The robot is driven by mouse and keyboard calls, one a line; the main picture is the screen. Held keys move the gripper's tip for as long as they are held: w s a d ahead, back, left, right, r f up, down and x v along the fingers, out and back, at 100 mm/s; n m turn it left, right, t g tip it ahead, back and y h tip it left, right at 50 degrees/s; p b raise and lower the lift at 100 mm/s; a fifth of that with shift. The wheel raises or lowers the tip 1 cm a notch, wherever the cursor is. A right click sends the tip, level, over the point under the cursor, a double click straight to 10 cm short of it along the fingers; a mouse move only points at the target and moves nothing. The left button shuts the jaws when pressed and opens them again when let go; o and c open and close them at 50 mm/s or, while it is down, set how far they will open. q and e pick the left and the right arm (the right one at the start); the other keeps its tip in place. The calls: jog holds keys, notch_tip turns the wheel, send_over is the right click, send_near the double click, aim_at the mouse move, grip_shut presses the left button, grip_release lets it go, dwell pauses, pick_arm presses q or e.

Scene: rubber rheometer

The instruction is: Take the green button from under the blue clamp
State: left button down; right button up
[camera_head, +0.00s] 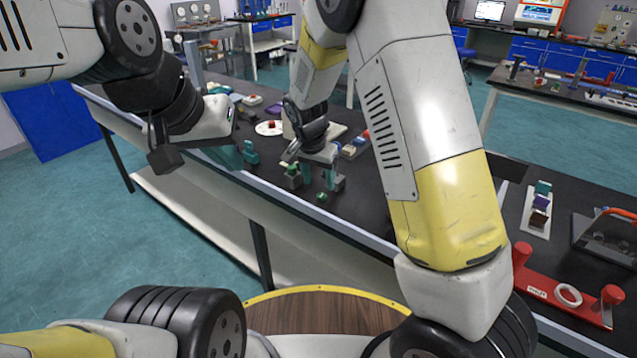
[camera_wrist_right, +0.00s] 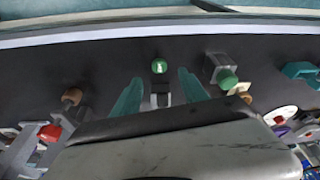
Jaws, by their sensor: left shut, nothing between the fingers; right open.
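A green button (camera_head: 321,198) is low near the table's front edge; in the right wrist view the green button (camera_wrist_right: 159,67) shows a pale mark on its round top. My right gripper (camera_head: 316,178) is open, its teal fingers pointing down. In its wrist view the right gripper (camera_wrist_right: 160,88) has a fingertip on either side of the line to the button, with nothing held. A second green piece (camera_wrist_right: 228,82) is beside a grey block (camera_wrist_right: 226,66). I cannot tell which thing is the blue clamp. My left gripper (camera_head: 228,156) is shut and empty, left of the right one.
A teal piece (camera_head: 250,152) stands on the black table to the left, and shows at the right wrist view's edge (camera_wrist_right: 300,71). A white round plate (camera_head: 266,128) lies behind. A red stand with a white ring (camera_head: 568,295) is at right.

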aim_at(321, 196)
jog(key=x, duration=0.5)
jog(key=shift+s+f, duration=0.1)
jog(key=shift+f, duration=0.15)
jog(key=shift+c, duration=0.4)
grip_shut()
